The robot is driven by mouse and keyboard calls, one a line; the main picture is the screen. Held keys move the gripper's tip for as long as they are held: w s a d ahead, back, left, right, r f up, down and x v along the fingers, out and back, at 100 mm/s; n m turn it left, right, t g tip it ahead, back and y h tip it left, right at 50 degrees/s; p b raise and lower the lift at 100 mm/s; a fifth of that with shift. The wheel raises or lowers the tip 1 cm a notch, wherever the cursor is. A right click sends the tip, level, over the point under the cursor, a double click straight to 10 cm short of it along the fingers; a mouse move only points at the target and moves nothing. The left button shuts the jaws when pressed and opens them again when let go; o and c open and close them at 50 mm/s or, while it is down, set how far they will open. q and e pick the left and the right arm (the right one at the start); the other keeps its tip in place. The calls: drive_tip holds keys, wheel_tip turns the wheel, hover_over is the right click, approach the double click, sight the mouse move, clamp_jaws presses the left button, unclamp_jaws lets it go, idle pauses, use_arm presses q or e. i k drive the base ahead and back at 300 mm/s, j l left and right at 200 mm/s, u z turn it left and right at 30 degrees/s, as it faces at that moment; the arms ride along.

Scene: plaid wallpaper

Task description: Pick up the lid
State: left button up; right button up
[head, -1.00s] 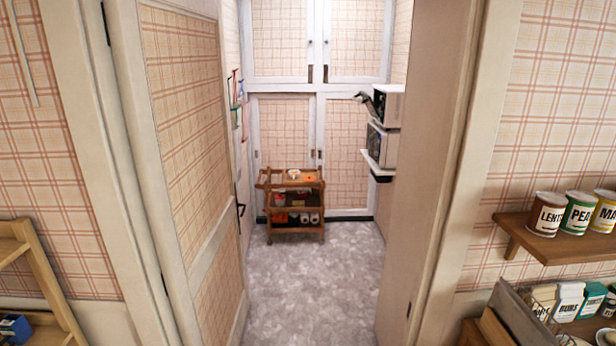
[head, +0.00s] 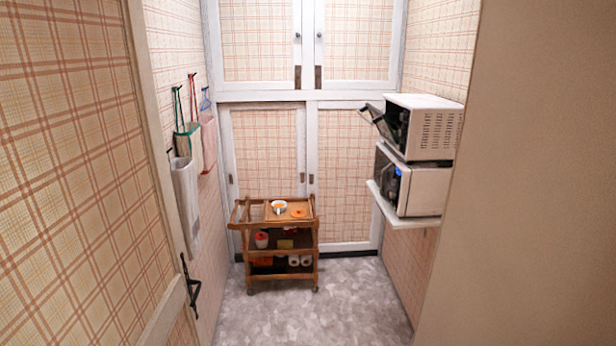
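A wooden trolley (head: 283,250) stands against the back wall in the head view. On its top tier, a small white pot or bowl (head: 279,207) with orange inside sits at the left. A flat orange round thing, which looks like a lid (head: 298,212), lies beside it to the right, apart from it. It is too small to make out in detail. Neither of my grippers is in view.
An open door (head: 80,180) with a dark handle (head: 190,281) is at the left. Cloths (head: 186,200) hang on the left wall. Two microwave-like ovens (head: 425,128) sit stacked on a right-hand shelf (head: 405,217), the upper one's door open. The grey floor (head: 320,310) before the trolley is clear.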

sight(298, 214)
drive_tip(key=i+l, duration=0.1)
drive_tip(key=i, duration=2.1)
drive_tip(key=j+u, duration=0.05)
drive_tip(key=j, duration=0.05)
